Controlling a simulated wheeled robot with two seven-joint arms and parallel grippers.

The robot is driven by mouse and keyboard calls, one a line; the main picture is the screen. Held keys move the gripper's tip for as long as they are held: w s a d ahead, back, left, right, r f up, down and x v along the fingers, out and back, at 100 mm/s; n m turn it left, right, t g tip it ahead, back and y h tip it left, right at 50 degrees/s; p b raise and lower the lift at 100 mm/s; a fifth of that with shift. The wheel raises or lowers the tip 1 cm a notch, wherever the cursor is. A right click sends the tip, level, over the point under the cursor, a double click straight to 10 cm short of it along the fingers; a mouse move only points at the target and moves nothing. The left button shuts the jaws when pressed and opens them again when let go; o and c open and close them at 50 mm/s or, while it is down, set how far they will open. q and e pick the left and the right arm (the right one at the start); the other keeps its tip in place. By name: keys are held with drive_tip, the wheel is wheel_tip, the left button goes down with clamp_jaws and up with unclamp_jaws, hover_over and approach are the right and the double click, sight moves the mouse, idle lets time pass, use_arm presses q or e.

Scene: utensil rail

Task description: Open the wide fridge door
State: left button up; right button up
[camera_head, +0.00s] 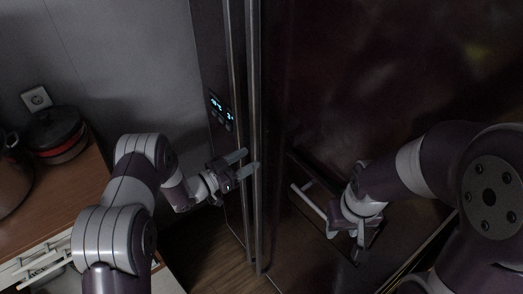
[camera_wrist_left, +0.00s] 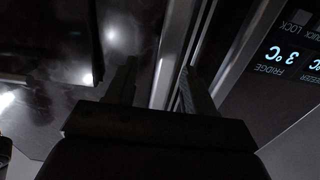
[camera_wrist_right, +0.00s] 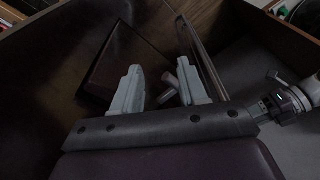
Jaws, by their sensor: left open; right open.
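The fridge's wide dark door (camera_head: 370,75) fills the right of the head view and appears closed. Its long vertical metal handle (camera_head: 257,100) runs beside a second bar (camera_head: 236,70) on the narrow door. My left gripper (camera_head: 250,162) is open at the handles. In the left wrist view my left gripper's fingers (camera_wrist_left: 158,85) stand either side of a metal bar (camera_wrist_left: 172,55), seemingly the wide door's; contact cannot be told. My right gripper (camera_head: 352,238) is open, low before the wide door. Its fingers (camera_wrist_right: 160,85) also show in the right wrist view.
A lit display (camera_head: 220,110) is on the narrow door. At left, a wooden counter (camera_head: 75,190) holds a dark pot with a red band (camera_head: 62,150). Wooden floor (camera_head: 205,250) shows below.

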sight(253, 156)
use_arm(q)
drive_tip(key=x, duration=0.3)
drive_tip(key=shift+s+d+f, duration=0.15)
drive_tip(key=shift+s+d, duration=0.05)
drive_tip(key=shift+w+d+f+b, duration=0.1)
drive_tip(key=shift+w+d+b, duration=0.15)
drive_tip(key=shift+w, duration=0.35)
drive_tip(key=shift+w+d+f+b, duration=0.1)
drive_tip(key=shift+w+d, duration=0.2)
drive_tip(key=shift+w, duration=0.3)
drive_tip(key=shift+w+a, duration=0.15)
drive_tip(key=shift+w, duration=0.15)
drive_tip(key=shift+r, duration=0.1)
drive_tip(key=shift+s+d+r, duration=0.15)
drive_tip(key=shift+s+d, duration=0.15)
drive_tip(key=shift+d, duration=0.2)
drive_tip(key=c, duration=0.4)
drive_tip(key=shift+w, duration=0.1)
drive_tip(key=c, duration=0.6)
drive_tip(key=shift+a, duration=0.25)
use_arm(e)
drive_tip(key=shift+w+a+f, duration=0.15)
drive_tip(key=shift+w+f, duration=0.15)
drive_tip(key=shift+f, duration=0.4)
